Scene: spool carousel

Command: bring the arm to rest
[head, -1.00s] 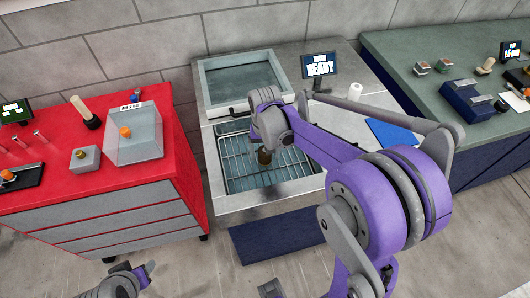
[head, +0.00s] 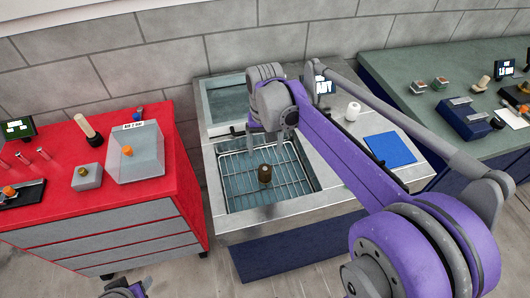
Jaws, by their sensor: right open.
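My right arm reaches across the middle of the head view. Its gripper (head: 266,128) hangs over the back part of the sunken basin, open and empty. A small brown cylinder (head: 264,174) stands upright on the wire rack (head: 238,185) in the basin, apart from the gripper and nearer the front. My left gripper (head: 132,289) shows only partly at the bottom edge, and its jaws are not clear.
A red cabinet (head: 80,206) at left carries a clear box (head: 138,158), a grey block (head: 87,177) and small tools. A blue mat (head: 390,149) and white cylinder (head: 352,111) lie right of the basin. A green-topped bench (head: 400,65) stands at right.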

